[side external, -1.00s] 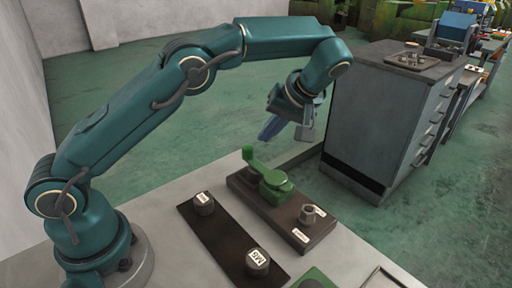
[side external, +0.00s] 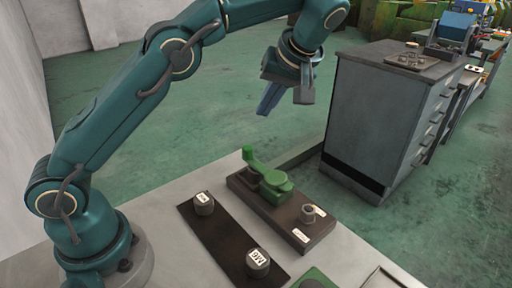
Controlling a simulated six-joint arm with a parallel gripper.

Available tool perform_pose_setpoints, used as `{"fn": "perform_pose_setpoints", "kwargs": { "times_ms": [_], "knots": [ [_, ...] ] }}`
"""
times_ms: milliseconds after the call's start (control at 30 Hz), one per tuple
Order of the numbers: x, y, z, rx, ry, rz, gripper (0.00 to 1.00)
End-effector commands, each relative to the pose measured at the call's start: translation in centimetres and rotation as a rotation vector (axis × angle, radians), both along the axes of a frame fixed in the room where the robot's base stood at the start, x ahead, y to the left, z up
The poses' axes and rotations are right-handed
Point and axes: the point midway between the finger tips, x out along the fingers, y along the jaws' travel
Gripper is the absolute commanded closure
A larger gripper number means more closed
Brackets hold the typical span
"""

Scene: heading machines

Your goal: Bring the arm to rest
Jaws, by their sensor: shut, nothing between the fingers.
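My gripper (side external: 284,98) is at the upper middle of the side external view, at the end of my raised arm. It points down, is shut and holds nothing. It hangs clear above the bench (side external: 160,190), with open space between it and the parts below. The green lever fixture (side external: 270,180) sits under it on a brown base block (side external: 285,217).
A small metal nut-like part (side external: 308,213) is on the same block. A dark strip (side external: 225,237) holds two labelled cylinders (side external: 204,204) (side external: 258,262). A grey drawer cabinet (side external: 375,115) stands to the right of my gripper. Green floor (side external: 180,120) lies behind.

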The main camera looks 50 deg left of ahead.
Motion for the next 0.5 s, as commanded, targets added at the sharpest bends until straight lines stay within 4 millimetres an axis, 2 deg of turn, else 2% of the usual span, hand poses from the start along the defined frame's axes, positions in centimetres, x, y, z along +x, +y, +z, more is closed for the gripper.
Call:
{"fn": "perform_pose_setpoints", "kwargs": {
  "times_ms": [33, 200, 333, 500],
  "knots": [
    [-0.7, 0.5, 1.6, -0.016, -0.025, 0.01, 1.0],
    [-3.5, 1.6, 5.1, -0.075, -0.066, -0.038, 1.0],
    [-5.9, 2.0, 6.6, -0.12, -0.085, -0.114, 1.0],
    [-9.4, 2.1, 7.3, -0.177, -0.106, -0.239, 1.0]
  ]
}}
